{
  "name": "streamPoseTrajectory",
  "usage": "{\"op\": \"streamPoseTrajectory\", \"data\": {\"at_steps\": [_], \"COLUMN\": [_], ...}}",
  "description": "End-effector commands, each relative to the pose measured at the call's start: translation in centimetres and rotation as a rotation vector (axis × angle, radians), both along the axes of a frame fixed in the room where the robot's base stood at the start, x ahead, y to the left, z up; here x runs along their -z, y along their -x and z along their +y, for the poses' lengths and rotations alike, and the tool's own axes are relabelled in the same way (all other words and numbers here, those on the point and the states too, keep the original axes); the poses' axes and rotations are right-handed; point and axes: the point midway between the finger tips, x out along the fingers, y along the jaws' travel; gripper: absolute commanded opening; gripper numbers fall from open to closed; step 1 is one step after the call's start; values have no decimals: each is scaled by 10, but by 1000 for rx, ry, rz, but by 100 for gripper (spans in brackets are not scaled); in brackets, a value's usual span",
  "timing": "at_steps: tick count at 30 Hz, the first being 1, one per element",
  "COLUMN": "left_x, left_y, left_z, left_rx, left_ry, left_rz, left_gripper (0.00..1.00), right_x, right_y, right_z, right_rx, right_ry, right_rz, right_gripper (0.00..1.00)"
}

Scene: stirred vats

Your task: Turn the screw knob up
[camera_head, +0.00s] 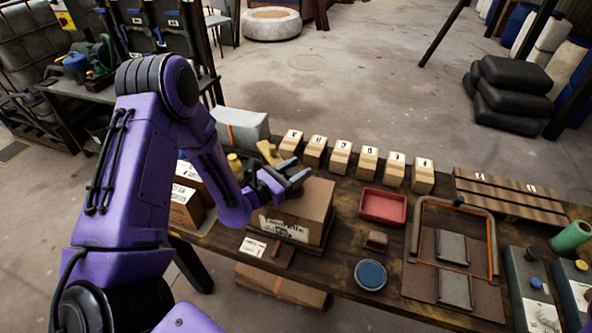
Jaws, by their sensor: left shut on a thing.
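My left arm comes in from the left, and my left gripper (290,178) is over a brown cardboard box (306,204) on the workbench. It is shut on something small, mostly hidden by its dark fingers. A tan, knob-like piece (268,152) shows right beside the fingers; it seems to be what they hold, but this is hard to make out. I cannot tell for sure which thing is the screw knob. My right gripper is not in view.
A grey-white block (240,128) stands behind my gripper.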

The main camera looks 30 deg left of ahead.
Motion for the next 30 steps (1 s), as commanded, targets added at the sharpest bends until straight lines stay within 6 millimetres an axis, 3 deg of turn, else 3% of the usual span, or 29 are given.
{"op": "streamPoseTrajectory", "data": {"at_steps": [8, 17, 30], "left_x": [3, 6, 11], "left_y": [1, 1, 2], "left_z": [1, 4, 10], "left_rx": [-73, -303, -721], "left_ry": [0, 4, 2], "left_rz": [6, 8, 5], "left_gripper": [18, 18, 18], "right_x": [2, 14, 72], "right_y": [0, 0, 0], "right_z": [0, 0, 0], "right_rx": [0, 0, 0], "right_ry": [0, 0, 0], "right_rz": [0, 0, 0], "right_gripper": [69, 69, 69]}}
